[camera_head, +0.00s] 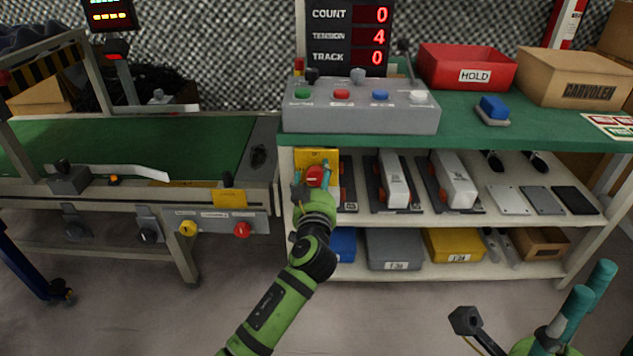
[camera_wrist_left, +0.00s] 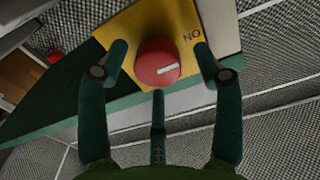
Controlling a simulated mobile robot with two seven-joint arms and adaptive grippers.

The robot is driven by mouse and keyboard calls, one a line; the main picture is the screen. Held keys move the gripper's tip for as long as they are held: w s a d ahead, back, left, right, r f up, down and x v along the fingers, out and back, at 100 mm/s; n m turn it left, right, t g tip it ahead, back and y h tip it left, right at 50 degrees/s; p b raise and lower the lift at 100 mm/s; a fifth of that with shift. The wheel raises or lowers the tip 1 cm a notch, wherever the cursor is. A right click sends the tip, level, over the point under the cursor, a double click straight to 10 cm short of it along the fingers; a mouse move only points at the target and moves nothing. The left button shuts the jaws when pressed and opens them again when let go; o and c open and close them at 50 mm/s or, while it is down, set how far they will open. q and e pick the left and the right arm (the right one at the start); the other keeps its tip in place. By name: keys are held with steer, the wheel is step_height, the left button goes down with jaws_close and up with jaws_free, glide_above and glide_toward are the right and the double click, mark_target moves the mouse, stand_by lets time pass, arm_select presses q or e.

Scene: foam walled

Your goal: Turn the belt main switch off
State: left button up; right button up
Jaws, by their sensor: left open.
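The main switch is a round red knob (camera_head: 317,176) on a yellow plate (camera_head: 317,157) at the left front end of the bench. In the left wrist view the knob (camera_wrist_left: 157,63) has a short white mark at its right side, lying nearly level. The letters "NO" show on the plate (camera_wrist_left: 119,33) up and to the right of the knob. My left gripper (camera_head: 312,182) is open, with its teal fingers spread around the knob and a gap on each side. My right gripper (camera_head: 589,291) is at the lower right, away from the switch; its opening is unclear.
A grey button box (camera_head: 360,120) stands on the green bench top above the switch. The conveyor (camera_head: 120,140) is to the left, with yellow and red knobs on its front panel (camera_head: 215,222). Shelves with trays (camera_head: 393,250) are to the right. The floor in front is clear.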

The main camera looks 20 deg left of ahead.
arm_select(q)
steer(key=shift+w, duration=0.2)
steer(key=c, duration=1.1)
steer(key=shift+r, duration=0.1)
steer(key=shift+c, duration=0.2)
